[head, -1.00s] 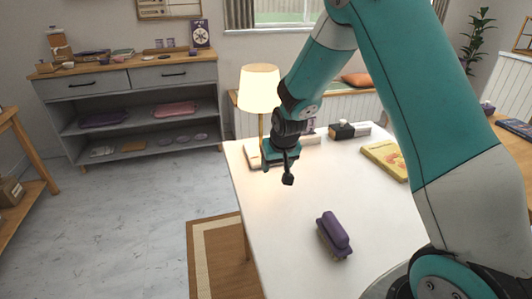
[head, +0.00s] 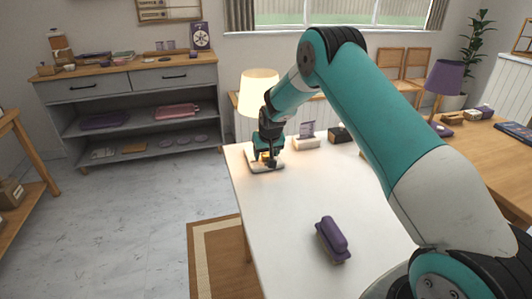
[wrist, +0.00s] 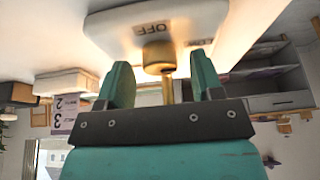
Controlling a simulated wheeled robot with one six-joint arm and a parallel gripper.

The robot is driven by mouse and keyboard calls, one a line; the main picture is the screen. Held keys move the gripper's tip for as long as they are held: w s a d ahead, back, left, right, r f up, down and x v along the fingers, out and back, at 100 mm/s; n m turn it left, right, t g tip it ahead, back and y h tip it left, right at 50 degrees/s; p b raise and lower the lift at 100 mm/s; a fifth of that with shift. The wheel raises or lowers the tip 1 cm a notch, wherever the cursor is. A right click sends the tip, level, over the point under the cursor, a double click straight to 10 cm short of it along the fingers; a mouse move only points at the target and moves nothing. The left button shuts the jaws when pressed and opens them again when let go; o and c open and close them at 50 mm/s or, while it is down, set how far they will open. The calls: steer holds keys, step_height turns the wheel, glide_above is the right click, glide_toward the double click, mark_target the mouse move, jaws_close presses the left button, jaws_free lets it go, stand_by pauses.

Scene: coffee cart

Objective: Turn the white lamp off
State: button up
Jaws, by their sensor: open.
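The white lamp's glowing shade (head: 259,90) stands at the far left corner of the white table, apparently lit. Its pale base (head: 280,165) lies below, partly hidden by my gripper (head: 267,158). In the wrist view, the scene is upside down. The white base (wrist: 110,30) carries the word OFF (wrist: 152,29), and a second label to its right is too small to read. A brass knob (wrist: 158,52) sits on the base, with a thin brass pole (wrist: 168,90) seen beyond it. My gripper (wrist: 163,76) is open, its fingers on either side of the knob, contact unclear.
A purple brush-like object (head: 332,238) lies on the white table (head: 290,220). A small card holder (head: 307,141) and a dark box (head: 340,133) stand right of the lamp. A purple lamp (head: 444,77) stands on the wooden table at right. The table's middle is clear.

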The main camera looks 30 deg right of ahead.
steer(key=shift+w+f, duration=0.1)
steer(key=shift+f, duration=0.15)
steer(key=c, duration=0.9)
steer(key=shift+n+y, duration=0.6)
steer(key=shift+n, duration=1)
steer(key=o, duration=0.9)
